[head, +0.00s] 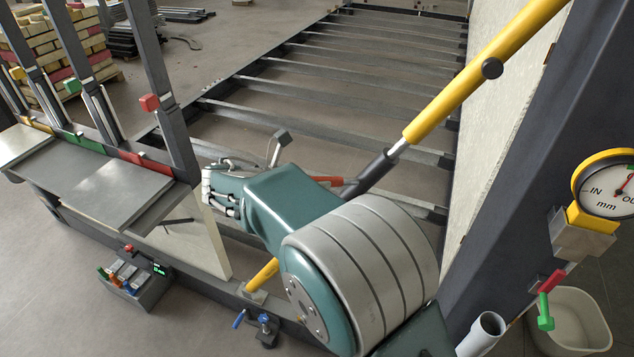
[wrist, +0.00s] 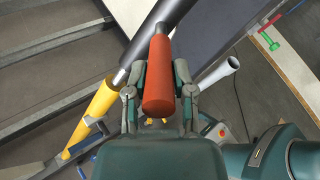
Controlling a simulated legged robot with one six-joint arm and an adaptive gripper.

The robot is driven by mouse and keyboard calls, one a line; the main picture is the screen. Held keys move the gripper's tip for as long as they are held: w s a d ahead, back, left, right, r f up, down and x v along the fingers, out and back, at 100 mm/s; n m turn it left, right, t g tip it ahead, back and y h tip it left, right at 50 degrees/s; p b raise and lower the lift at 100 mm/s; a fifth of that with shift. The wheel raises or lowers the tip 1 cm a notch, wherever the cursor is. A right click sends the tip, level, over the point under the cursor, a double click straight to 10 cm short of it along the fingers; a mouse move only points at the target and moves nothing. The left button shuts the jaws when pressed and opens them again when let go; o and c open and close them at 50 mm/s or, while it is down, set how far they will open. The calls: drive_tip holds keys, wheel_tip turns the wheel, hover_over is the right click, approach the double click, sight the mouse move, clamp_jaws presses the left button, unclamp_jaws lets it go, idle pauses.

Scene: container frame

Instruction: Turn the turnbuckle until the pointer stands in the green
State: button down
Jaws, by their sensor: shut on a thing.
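The turnbuckle runs diagonally in the head view, with a dark middle body (head: 368,176) between yellow tubes (head: 485,70). Its red handle (head: 328,181) sticks out from the body, partly hidden by my arm. In the wrist view, my gripper (wrist: 160,70) is shut on the red handle (wrist: 168,75), one finger on each side. The dark body (wrist: 165,20) passes just beyond the fingertips. The round gauge (head: 606,185), marked IN, OUT and mm, is cut by the right edge of the head view. I cannot tell its exact pointer reading.
A dark upright post (head: 560,110) and pale panel (head: 510,120) stand right of the turnbuckle. A white bucket (head: 575,325) is at lower right. A grey-topped bench (head: 95,180) stands left, with a small lever box (head: 135,275) below. Steel bars (head: 310,92) cross the frame behind.

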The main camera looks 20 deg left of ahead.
drive_tip(key=shift+f, duration=0.1)
drive_tip(key=shift+c, duration=2.3)
unclamp_jaws()
drive_tip(key=shift+a, duration=0.1)
drive_tip(key=v, duration=1.2)
drive_tip(key=shift+w, duration=0.1)
